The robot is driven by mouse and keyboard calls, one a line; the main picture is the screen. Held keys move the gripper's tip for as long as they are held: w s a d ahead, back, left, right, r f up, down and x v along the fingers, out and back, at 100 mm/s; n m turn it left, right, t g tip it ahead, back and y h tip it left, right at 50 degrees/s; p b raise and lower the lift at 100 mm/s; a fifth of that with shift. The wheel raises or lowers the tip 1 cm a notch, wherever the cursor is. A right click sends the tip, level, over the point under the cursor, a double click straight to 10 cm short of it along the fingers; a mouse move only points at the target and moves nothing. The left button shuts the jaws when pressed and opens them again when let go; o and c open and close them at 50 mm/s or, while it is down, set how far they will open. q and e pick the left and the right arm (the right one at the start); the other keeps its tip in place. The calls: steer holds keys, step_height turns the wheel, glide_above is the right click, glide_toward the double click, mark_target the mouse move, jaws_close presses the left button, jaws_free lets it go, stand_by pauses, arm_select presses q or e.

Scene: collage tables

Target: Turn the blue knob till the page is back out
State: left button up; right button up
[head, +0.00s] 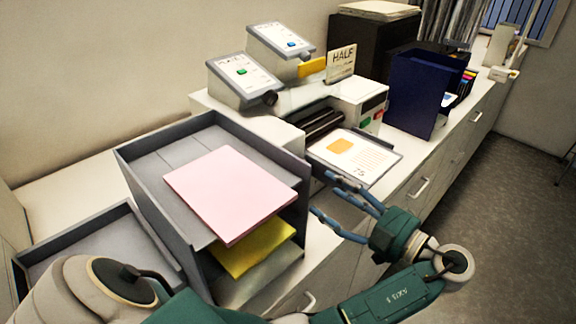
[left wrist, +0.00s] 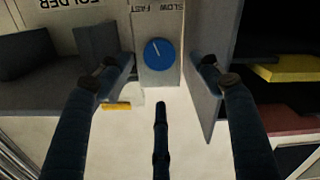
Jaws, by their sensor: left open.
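The blue knob (left wrist: 159,53) is on a pale panel marked SLOW and FAST in the left wrist view, its white pointer tilted slightly left of upright. In the head view I cannot make the knob out. My left gripper (head: 333,192) is open beside the machine's front, below the page tray. In the left wrist view its fingers (left wrist: 168,75) spread to both sides of the knob and below it, apart from it. The page (head: 350,152), with an orange square and the number 75, lies on the tray at the machine's rollers (head: 322,124). My right gripper is not in view.
A grey tray stack (head: 145,180) with pink (head: 230,190) and yellow (head: 252,250) paper stands left of my gripper. A dark blue bin (head: 415,95) stands to the right. Open floor (head: 490,190) lies right of the cabinets.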

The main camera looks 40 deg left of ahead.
arm_select(q)
steer(key=a+p, duration=0.6)
steer(key=a, duration=0.3)
steer(key=shift+w+a+r, duration=0.15)
steer(key=shift+w+r, duration=0.05)
steer(key=shift+w, duration=0.15)
steer(key=c, duration=1.1)
steer(key=shift+w, duration=0.1)
steer(key=shift+c, duration=0.2)
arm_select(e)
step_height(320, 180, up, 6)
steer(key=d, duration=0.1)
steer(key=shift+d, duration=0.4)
